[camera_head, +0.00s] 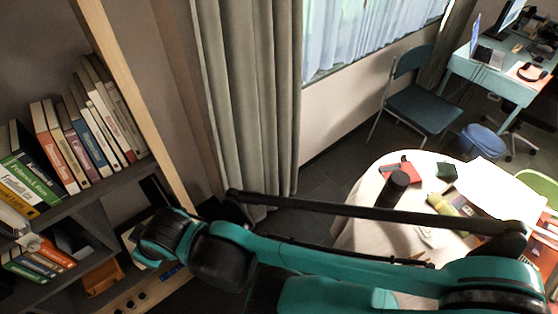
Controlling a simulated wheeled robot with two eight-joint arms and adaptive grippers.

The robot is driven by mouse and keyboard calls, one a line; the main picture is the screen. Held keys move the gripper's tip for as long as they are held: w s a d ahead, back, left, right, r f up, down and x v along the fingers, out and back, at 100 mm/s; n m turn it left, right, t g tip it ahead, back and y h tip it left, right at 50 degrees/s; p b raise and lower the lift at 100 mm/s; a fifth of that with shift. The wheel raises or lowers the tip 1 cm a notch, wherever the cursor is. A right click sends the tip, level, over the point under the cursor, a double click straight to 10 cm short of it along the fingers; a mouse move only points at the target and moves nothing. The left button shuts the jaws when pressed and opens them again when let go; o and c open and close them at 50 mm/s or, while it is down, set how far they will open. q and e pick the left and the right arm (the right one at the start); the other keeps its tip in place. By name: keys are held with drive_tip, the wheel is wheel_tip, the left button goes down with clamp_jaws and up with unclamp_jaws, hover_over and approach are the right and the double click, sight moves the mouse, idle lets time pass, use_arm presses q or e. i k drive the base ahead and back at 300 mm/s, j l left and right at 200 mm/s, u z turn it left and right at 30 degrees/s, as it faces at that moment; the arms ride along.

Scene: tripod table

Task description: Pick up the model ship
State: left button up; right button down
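I cannot make out a model ship anywhere in the head view. A teal and black arm of mine crosses the lower part of the picture and covers part of the round table (352,232) and the floor. Neither of my grippers can be made out, and nothing is seen held.
The table bears a black cylinder (393,189), a red item (396,168), a yellow-green bottle (446,207) and white paper (497,190). A bookshelf (92,208) stands at left. A chair (422,107), a blue bin (479,141) and a desk (491,79) stand behind.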

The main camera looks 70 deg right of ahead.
sight(424, 234)
drive_tip(key=z, duration=4)
drive_tip(key=i+j+z, duration=0.6)
drive_tip(key=z, duration=0.2)
